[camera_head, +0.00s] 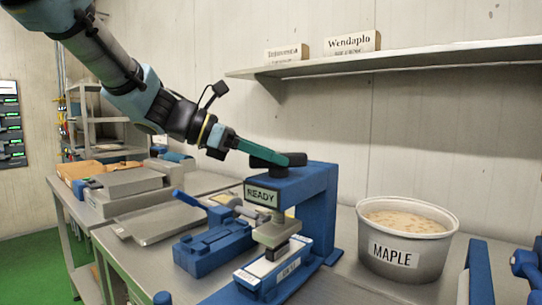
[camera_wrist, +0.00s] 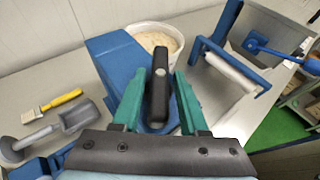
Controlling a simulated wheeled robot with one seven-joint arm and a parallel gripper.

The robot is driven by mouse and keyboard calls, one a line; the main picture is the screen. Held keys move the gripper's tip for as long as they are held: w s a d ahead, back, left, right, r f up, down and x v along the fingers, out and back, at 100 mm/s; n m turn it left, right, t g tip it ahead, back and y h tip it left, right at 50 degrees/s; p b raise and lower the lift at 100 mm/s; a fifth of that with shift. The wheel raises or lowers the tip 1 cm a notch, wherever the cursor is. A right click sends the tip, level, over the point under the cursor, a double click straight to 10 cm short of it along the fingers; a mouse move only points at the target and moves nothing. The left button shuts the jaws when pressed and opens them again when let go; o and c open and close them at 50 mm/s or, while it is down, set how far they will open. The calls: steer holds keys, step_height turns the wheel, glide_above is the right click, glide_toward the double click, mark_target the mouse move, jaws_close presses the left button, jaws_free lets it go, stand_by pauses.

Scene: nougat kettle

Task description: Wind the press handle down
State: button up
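The blue press (camera_head: 318,205) stands on the bench, with a "READY" sign (camera_head: 261,195) on its front. Its black handle (camera_head: 268,160) lies across the top; it also shows in the wrist view (camera_wrist: 160,80). Below hangs a grey press head (camera_head: 277,231) over a pale, labelled block in a blue holder (camera_head: 247,284). My gripper (camera_head: 285,158) reaches in from the upper left at the handle. In the wrist view its green fingers (camera_wrist: 160,75) are on either side of the handle, with a visible gap on each side. The handle's underside is hidden.
A tub labelled "MAPLE" (camera_head: 405,246) stands close right of the press. A shelf (camera_head: 400,58) runs above.

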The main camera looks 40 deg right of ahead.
jaws_close()
